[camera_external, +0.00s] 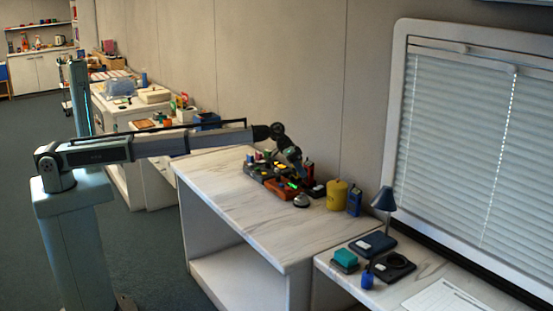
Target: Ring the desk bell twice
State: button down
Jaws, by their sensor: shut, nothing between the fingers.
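The desk bell, a small silver dome (301,201), sits on the marble-patterned counter (235,212) near its right part. My gripper (301,178) is shut and empty, reaching down over the cluster of objects just behind the bell. In the picture it is above the bell and apart from it. Its fingertips are small and partly lost against dark items, so its exact height over the counter is hard to tell.
Dark control boxes with coloured buttons (262,170) and a reddish-brown tray (282,190) crowd the space by my gripper. A yellow canister (337,194) and a blue container (354,201) stand to the bell's right. The counter's front is clear. A blue lamp (384,200) stands on the lower desk.

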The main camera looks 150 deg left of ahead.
aim_at(302, 194)
notch_tip(302, 194, up, 4)
jog(key=shift+f, duration=0.1)
dwell(0.4)
jog(key=shift+f, duration=0.1)
jog(key=shift+f, duration=4.3)
jog(key=shift+f, duration=0.2)
jog(key=shift+f, duration=0.2)
